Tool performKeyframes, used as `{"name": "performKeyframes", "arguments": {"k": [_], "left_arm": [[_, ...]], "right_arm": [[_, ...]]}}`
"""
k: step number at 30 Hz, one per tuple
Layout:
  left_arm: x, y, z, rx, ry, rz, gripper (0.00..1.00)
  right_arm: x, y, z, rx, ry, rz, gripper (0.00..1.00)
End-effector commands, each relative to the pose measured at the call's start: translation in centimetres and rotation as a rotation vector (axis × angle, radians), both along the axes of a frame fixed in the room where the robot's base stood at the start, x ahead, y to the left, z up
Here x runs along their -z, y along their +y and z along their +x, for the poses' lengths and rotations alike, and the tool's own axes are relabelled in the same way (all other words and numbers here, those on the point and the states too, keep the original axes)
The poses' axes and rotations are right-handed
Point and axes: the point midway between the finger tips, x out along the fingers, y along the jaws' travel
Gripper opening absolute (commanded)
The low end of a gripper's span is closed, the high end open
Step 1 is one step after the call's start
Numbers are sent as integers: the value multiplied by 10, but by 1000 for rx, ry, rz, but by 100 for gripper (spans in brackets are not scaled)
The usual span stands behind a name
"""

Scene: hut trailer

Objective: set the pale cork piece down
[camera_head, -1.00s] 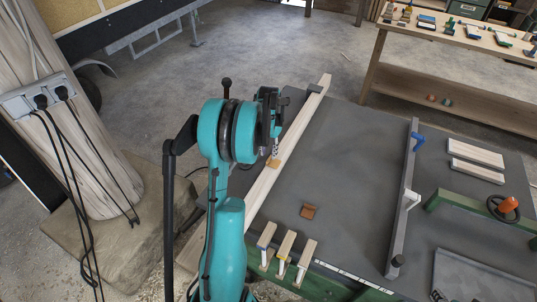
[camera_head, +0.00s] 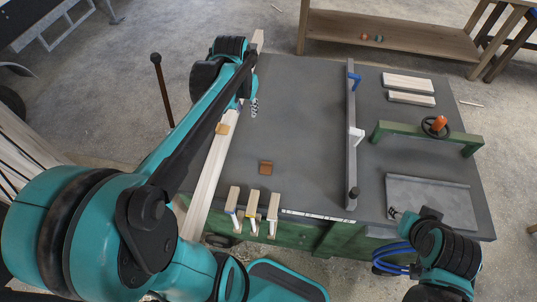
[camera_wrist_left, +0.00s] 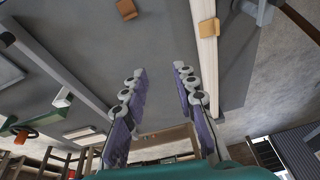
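The pale cork piece (camera_head: 222,128) lies on the long pale wooden beam (camera_head: 208,170) along the left side of the grey table. It also lies on the beam in the left wrist view (camera_wrist_left: 209,28). My left gripper (camera_head: 253,106) is beyond the cork piece and a little to its right, apart from it. In the left wrist view its fingers (camera_wrist_left: 160,70) are spread with nothing between them. A darker brown piece (camera_head: 265,167) lies on the tabletop. My right gripper (camera_head: 393,213) shows only in small part at the lower right, and its opening is unclear.
Several small clamps (camera_head: 252,204) line the front edge of the table (camera_head: 300,130). A grey metal bar (camera_head: 351,140) crosses the table. A green frame with a handwheel (camera_head: 425,134), pale boards (camera_head: 408,82) and a grey tray (camera_head: 432,198) are on the right. The tabletop's middle is mostly clear.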

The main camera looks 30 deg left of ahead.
Motion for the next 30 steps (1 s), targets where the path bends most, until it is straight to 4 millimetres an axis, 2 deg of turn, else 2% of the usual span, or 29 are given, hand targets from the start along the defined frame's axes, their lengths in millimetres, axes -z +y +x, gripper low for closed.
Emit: {"name": "performKeyframes", "arguments": {"k": [1, 6, 9, 12, 17, 26, 30], "left_arm": [[-4, -24, -16, 25, -36, 6, 28], [-3, -86, -63, 89, -175, 11, 28], [5, -112, -86, 121, -246, 4, 28], [13, -129, -104, 145, -299, -5, 28], [22, -141, -116, 163, -342, -16, 28], [23, -143, -117, 165, -349, -17, 28], [35, -142, -117, 165, -349, -16, 28]], "right_arm": [[0, 0, 0, 0, 0, 0, 40], [0, 0, 0, 0, 0, 0, 40], [0, 0, 0, 0, 0, 0, 40], [0, 0, 0, 0, 0, 0, 40], [0, 0, 0, 0, 0, 0, 40], [0, 0, 0, 0, 0, 0, 40], [12, 0, 0, 0, 0, 0, 40]]}}
